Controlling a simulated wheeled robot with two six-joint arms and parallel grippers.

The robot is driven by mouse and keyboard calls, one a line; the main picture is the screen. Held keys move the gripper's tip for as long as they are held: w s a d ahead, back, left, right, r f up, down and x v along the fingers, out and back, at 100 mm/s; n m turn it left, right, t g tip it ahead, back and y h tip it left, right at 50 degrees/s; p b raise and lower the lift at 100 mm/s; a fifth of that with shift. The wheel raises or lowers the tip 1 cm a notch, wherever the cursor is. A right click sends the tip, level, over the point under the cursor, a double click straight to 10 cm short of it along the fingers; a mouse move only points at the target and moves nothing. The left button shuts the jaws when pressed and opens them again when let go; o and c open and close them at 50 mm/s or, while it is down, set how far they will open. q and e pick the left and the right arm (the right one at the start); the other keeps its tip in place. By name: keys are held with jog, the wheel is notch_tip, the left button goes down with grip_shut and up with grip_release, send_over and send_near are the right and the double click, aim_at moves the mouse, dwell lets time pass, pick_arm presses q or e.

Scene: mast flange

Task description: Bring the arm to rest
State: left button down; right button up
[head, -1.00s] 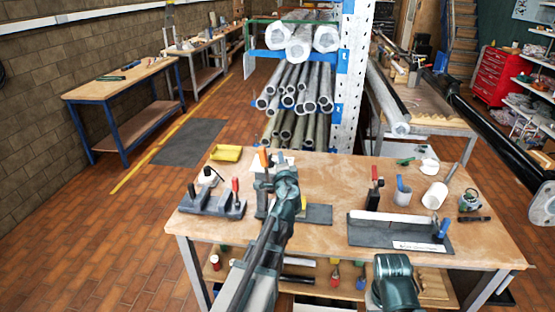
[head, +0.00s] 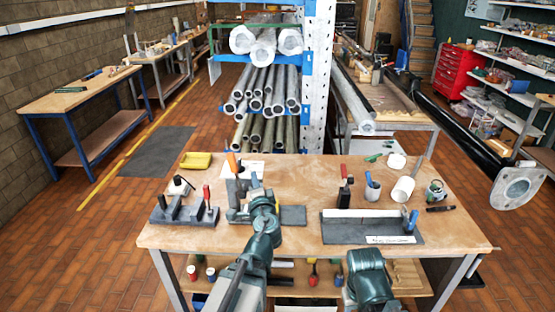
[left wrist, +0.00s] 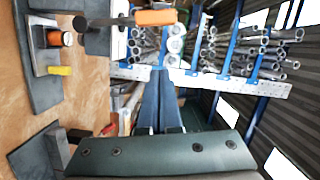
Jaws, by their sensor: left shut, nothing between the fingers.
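My left arm reaches up from the bottom middle of the head view. Its gripper (head: 258,192) is in front of the grey clamp fixture on the table, which partly hides behind it. In the left wrist view the two dark fingers (left wrist: 160,100) are together and hold nothing. A green link of my right arm (head: 368,278) shows at the bottom; the right gripper is out of view. A grey round flange with bolt holes (head: 517,187) is at the far right, by a long black mast (head: 455,118).
The wooden workbench (head: 300,230) carries a clamp block (head: 182,212) on the left, a dark plate with a white strip (head: 372,228) on the right, cups and a yellow tray (head: 196,160). A rack of metal pipes (head: 265,90) stands behind.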

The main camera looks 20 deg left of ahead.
pick_arm(q)
jog(key=s+d+f+n+g+h, duration=0.25)
jog(key=s+d+f+g, duration=0.25)
jog(key=f, duration=0.3)
jog(key=s+d+f+n+g+h, duration=0.1)
jog(key=s+d+f+n+g, duration=0.4)
jog(key=f, duration=0.3)
jog(key=s+d+f+m+g+h, duration=0.1)
jog(key=s+d+f+g+h, duration=0.3)
jog(key=s+d, duration=0.8)
jog(key=shift+d+f+g, duration=0.35)
jog(key=shift+d+g, duration=0.25)
jog(key=shift+d, duration=0.2)
jog(key=shift+w+m, duration=0.1)
jog(key=shift+m, duration=0.15)
